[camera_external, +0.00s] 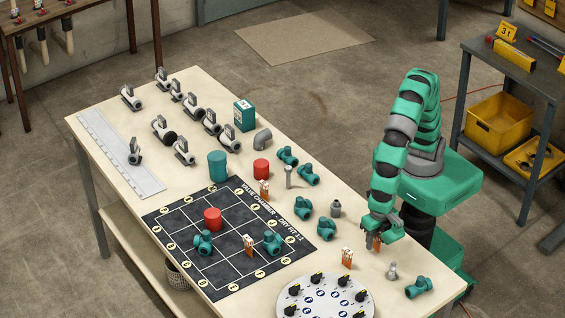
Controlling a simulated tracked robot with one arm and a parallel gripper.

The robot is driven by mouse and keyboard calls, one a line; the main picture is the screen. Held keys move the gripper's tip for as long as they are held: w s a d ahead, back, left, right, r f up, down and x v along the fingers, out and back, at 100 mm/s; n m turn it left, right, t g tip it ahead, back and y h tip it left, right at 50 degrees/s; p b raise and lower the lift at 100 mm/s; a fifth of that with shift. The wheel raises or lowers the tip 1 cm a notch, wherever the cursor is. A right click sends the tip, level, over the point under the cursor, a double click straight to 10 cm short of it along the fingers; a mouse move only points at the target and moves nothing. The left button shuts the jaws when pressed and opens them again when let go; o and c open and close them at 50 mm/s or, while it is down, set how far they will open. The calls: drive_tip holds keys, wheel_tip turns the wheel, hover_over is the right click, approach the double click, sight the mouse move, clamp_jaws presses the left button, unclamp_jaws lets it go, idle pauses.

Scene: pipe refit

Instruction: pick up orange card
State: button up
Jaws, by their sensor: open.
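Several small orange-and-white upright pieces that look like the cards stand on the table. One orange card (347,259) stands near the right edge, a little left of and in front of my gripper. Another orange card (249,246) is on the dark grid mat (222,284), and another orange card (264,191) is at the mat's far edge. My gripper (373,242) is open and low over the table's right edge. Something orange (377,244) shows at its fingers, partly hidden; I cannot tell whether it lies between them.
Teal valves (327,229) and a grey fitting (336,208) stand left of my gripper. A small grey piece (392,270) and a teal valve (418,287) are in front of it. A round white plate (325,297) with black knobs lies at the near edge.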

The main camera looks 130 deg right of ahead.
sight(378, 234)
clamp_jaws()
drive_tip(key=shift+r, duration=0.15)
drive_tip(key=shift+r+p, duration=0.45)
drive_tip(key=shift+r, duration=1.2)
drive_tip(key=shift+s+r, duration=0.1)
drive_tip(key=shift+s, duration=0.05)
drive_tip(key=s+d+p, duration=0.1)
drive_tip(key=s+d, duration=0.2)
drive_tip(key=s, duration=0.4)
drive_tip(key=s+d+r, duration=0.1)
drive_tip(key=s+d, duration=0.3)
drive_tip(key=s, duration=0.3)
drive_tip(key=shift+d+r+p, duration=0.15)
drive_tip(key=shift+p, duration=0.25)
